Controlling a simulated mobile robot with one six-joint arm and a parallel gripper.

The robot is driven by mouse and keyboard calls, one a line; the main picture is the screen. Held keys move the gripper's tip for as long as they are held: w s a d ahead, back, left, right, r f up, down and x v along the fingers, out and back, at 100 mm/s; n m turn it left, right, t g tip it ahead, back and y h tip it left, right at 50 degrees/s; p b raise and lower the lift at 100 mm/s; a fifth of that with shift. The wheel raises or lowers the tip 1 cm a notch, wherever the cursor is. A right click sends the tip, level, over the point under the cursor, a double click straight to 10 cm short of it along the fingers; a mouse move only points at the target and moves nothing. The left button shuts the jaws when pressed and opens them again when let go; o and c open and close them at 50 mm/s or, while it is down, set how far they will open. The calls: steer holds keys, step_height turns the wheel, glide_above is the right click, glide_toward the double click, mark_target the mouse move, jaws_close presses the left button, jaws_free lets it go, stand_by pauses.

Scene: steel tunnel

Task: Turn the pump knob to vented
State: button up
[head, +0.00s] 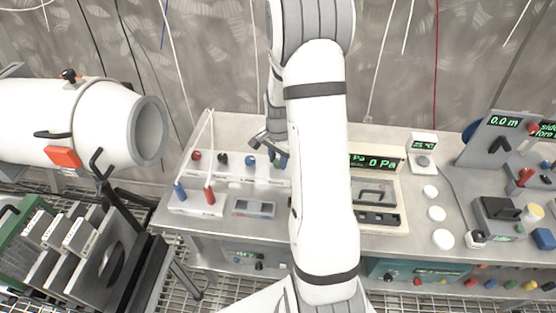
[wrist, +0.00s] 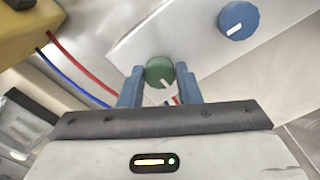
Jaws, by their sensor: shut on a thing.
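A round green knob (wrist: 159,70) with a white pointer mark sits on a pale panel (wrist: 195,45) in the wrist view. The mark points toward the lower right, toward my gripper body. My gripper (wrist: 160,80) has its two blue fingers on either side of this knob and is shut on it. In the head view, my gripper (head: 279,157) is at the right end of the knob panel, and my arm hides part of it. No label shows whether this is the pump knob or where vented lies.
A blue knob (wrist: 238,20) is close by on the panel. The head view shows red (head: 196,156) and black (head: 222,159) knobs to the left. A pressure display (head: 378,162) reads 0 Pa right of my arm. Red and blue wires pass near the fingers.

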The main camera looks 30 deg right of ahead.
mark_target(278, 162)
steer(key=o, duration=1)
steer(key=shift+c, duration=0.2)
steer(key=shift+r+b, duration=0.35)
steer(key=shift+r, duration=3.6)
steer(key=s+a+r+n+t, duration=0.1)
steer(key=s+a+r+n, duration=0.5)
steer(key=s, duration=0.3)
steer(key=s+a+r+n+t, duration=0.2)
steer(key=s+a+r+n, duration=0.5)
steer(key=s, duration=0.3)
steer(key=shift+s+a+r, duration=0.25)
steer(key=shift+a, duration=0.2)
